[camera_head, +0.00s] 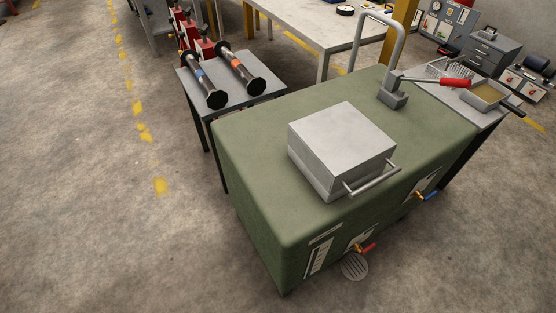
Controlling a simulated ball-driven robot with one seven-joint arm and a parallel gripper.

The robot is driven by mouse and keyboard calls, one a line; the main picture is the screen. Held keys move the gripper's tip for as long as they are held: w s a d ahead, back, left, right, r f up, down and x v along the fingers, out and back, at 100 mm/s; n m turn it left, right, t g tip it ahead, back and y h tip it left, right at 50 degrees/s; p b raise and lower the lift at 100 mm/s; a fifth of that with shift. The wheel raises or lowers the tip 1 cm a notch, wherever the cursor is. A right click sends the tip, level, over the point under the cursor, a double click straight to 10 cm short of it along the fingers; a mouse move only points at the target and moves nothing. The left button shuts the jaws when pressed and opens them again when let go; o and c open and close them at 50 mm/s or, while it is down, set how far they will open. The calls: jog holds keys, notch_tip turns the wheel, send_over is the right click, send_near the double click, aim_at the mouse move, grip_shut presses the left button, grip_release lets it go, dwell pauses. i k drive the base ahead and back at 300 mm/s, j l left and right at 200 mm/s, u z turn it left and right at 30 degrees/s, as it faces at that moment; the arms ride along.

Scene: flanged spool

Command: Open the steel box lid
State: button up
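The steel box (340,158) is a square grey metal box on top of the green cabinet (262,157). Its flat lid (341,132) is down and looks closed. A bar handle (372,179) sticks out from the front right side of the lid, near the cabinet's front edge. No part of my gripper or arm shows in the head view. The inside of the box is hidden.
A small table (262,93) with two black-flanged spools (239,70) is at the back left. A side table with trays (487,95) is at right. The left floor is clear.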

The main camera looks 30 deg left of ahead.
aim_at(339, 146)
jog(key=u, duration=0.4)
jog(key=i+l+z, duration=0.25)
jog(key=i+l, duration=0.4)
jog(key=i, duration=0.15)
